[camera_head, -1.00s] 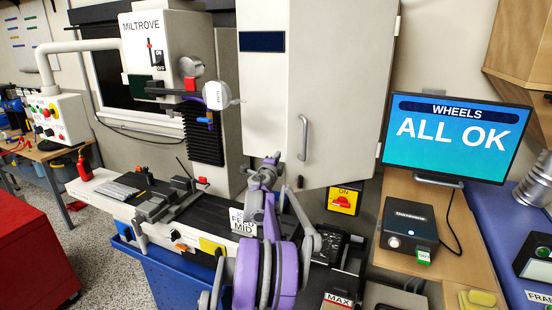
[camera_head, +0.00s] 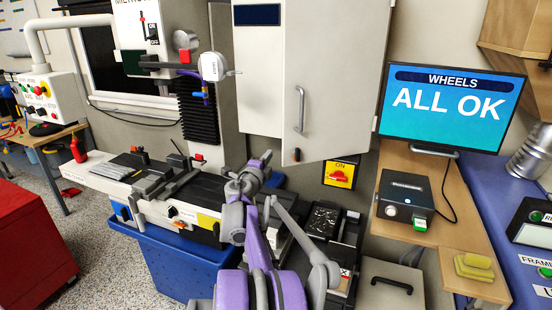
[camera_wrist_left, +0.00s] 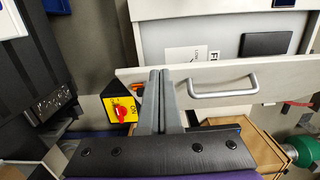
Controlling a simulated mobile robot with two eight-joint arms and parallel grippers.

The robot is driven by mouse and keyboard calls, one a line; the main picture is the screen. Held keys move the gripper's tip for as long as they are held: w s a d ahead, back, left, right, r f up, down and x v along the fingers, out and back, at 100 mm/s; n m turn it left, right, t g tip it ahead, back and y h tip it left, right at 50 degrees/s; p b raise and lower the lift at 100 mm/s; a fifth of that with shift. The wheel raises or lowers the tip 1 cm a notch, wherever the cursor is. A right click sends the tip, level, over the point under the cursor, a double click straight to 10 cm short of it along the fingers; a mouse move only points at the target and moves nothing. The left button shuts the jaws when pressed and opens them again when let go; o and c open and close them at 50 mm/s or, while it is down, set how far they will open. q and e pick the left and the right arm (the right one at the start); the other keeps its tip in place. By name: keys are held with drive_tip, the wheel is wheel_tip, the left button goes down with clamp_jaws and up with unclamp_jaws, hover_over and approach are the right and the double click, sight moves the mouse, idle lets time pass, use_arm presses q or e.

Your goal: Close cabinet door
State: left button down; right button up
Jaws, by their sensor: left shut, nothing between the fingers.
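The grey cabinet door (camera_head: 335,85) has a vertical metal handle (camera_head: 300,110) near its left edge. In the left wrist view the door (camera_wrist_left: 285,78) and handle (camera_wrist_left: 222,90) cross the picture, and part of the cabinet's inside shows beyond the door, so it stands open. My left gripper (camera_head: 264,158) is at the door's lower left corner in the head view. In the left wrist view its fingers (camera_wrist_left: 161,74) are shut and empty, overlapping the door beside the handle. I cannot tell whether they touch it. My right gripper is out of view.
A milling machine (camera_head: 150,185) stands left of the cabinet, above a blue bin (camera_head: 180,262). A yellow switch plate with a red knob (camera_head: 340,174) is below the door. A monitor (camera_head: 450,108) and black box (camera_head: 405,195) are at right. Grey floor (camera_head: 115,235) is free at left.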

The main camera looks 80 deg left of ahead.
use_arm(q)
drive_tip(key=d+f+m+t+h+b, duration=0.25)
drive_tip(key=d+f, duration=0.25)
drive_tip(key=d, duration=0.3)
approach(288, 158)
drive_tip(key=w+a, duration=0.3)
drive_tip(key=w, duration=0.1)
drive_tip(key=shift+w+a+f+n+y+b, duration=0.1)
drive_tip(key=shift+a+f+n+y+b, duration=0.25)
drive_tip(key=shift+a, duration=0.3)
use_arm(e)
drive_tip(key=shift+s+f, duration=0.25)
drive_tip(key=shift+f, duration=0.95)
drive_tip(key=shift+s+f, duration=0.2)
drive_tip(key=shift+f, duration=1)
use_arm(q)
drive_tip(key=shift+a, duration=0.1)
